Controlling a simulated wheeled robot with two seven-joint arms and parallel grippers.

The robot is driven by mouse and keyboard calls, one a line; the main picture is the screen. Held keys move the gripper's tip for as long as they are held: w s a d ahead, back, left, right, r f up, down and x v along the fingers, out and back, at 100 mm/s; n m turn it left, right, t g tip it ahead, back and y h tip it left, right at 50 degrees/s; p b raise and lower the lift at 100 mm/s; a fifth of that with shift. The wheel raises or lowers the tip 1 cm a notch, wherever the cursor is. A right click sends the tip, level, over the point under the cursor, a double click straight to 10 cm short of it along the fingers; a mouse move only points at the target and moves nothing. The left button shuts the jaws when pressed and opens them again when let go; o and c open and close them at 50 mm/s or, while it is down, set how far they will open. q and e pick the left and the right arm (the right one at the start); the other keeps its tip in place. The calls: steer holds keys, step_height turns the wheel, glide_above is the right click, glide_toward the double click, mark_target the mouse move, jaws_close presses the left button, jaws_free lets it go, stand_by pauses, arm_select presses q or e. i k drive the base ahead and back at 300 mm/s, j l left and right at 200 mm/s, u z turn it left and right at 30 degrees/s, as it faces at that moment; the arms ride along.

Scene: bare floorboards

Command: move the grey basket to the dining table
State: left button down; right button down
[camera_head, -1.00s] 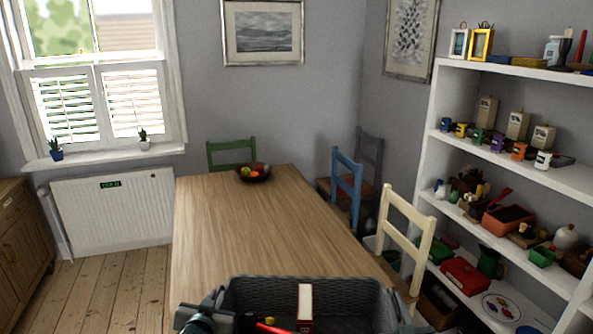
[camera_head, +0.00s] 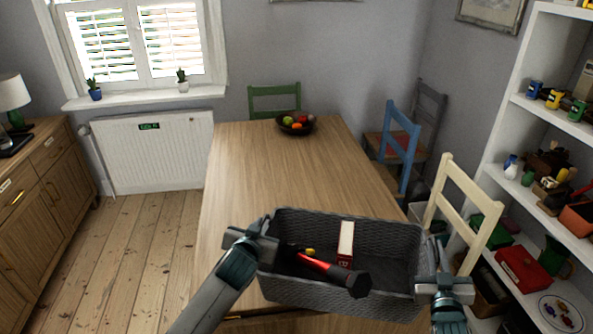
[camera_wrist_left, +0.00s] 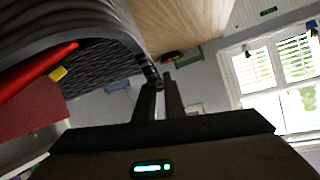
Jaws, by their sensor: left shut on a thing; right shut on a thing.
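The grey basket (camera_head: 345,295) is in the lower middle of the head view, held between my two grippers over the near end of the dining table (camera_head: 275,170). Whether its bottom touches the table top is hidden. Inside lie a red-handled hammer (camera_head: 325,267), a red and white box (camera_head: 346,240) and a small yellow item. My left gripper (camera_head: 262,243) is shut on the basket's left rim. The rim (camera_wrist_left: 140,45) also shows at the fingers (camera_wrist_left: 160,90) in the left wrist view. My right gripper (camera_head: 440,280) is shut on the basket's right end.
A fruit bowl (camera_head: 296,124) stands at the table's far end. The table top between bowl and basket is clear. A cream chair (camera_head: 465,215) and a blue chair (camera_head: 403,145) stand along the right side. Shelves (camera_head: 550,115) are at the right, a sideboard (camera_head: 40,190) at the left.

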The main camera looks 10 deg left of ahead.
mark_target(291, 198)
steer(key=i, duration=1.5)
steer(key=u, duration=0.7)
